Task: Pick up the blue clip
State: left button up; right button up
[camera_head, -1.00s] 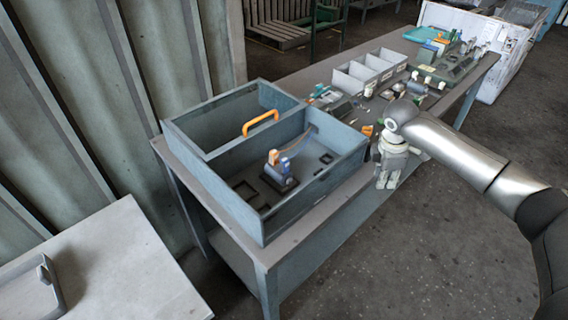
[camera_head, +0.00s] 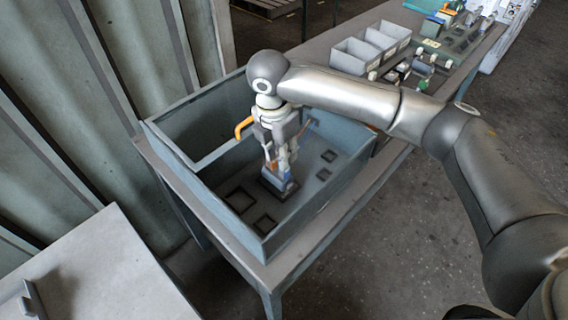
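A small blue part (camera_head: 286,184) with some orange on it stands on a dark base inside the blue-grey bin; it may be the blue clip, though it is too small and covered to be sure. My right gripper (camera_head: 279,165) points down into the bin, right above and around the top of this part. Its fingers overlap the part, so whether they touch it or close on it cannot be made out. My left gripper is not in view.
The bin (camera_head: 226,226) has a divider with an orange handle (camera_head: 243,127) and square recesses in its floor. Grey open trays (camera_head: 352,58) and several small parts lie farther along the bench. A pale table (camera_head: 95,265) stands at lower left.

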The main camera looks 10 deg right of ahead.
jog(key=shift+w+d+f, duration=0.1)
jog(key=shift+f, duration=0.7)
jog(key=f, duration=0.1)
jog(key=f+p, duration=0.1)
jog(key=f, duration=0.1)
jog(key=f+p, duration=0.1)
jog(key=shift+w+d+f, duration=0.2)
jog(key=shift+w+d, duration=0.15)
jog(key=shift+f, duration=0.55)
jog(key=shift+c, duration=1)
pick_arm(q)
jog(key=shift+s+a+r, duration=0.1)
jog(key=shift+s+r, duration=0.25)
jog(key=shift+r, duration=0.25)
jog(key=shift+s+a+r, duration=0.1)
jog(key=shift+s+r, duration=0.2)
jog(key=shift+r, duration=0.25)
pick_arm(e)
jog(key=shift+c, duration=1.1)
